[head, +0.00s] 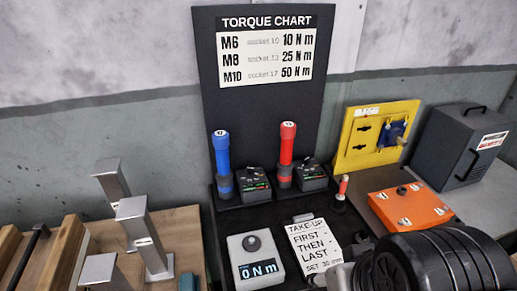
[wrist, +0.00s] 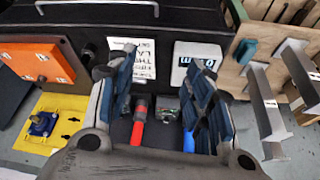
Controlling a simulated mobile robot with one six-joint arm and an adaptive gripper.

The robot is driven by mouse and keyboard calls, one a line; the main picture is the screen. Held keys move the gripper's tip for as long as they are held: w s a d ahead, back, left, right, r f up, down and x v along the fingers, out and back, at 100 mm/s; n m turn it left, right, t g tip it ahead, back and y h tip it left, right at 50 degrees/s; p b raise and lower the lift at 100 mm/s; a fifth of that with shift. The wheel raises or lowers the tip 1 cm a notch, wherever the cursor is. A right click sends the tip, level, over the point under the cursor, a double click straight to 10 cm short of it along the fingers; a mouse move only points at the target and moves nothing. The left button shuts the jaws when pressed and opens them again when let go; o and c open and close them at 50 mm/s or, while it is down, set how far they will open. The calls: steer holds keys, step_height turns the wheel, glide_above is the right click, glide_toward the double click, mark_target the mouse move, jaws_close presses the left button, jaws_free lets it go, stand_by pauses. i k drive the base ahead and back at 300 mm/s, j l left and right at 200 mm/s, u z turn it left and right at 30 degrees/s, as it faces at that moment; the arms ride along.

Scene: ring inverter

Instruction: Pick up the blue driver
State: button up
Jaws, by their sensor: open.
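The blue driver (head: 222,160) stands upright at the left of the black stand, beside a small black unit (head: 253,184). In the wrist view the blue driver (wrist: 188,141) shows only in part, beside and partly hidden by the right finger. A red driver (head: 287,152) stands upright to its right. In the wrist view the red driver (wrist: 138,122) shows in the gap between the fingers, beyond them. My gripper (wrist: 160,72) is open, with nothing held between its fingers. In the head view my dark arm fills the lower right corner.
The torque chart board (head: 267,90) rises behind the drivers. A grey display box (head: 256,262) and a white take-up card (head: 314,246) lie in front. Metal posts (head: 145,235) stand at left. A yellow panel (head: 376,137), orange box (head: 410,206) and grey case (head: 462,147) stand at right.

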mark_target(221, 138)
steer(key=i+j+z, duration=0.15)
steer(key=j+z, duration=0.7)
steer(key=j, duration=0.3)
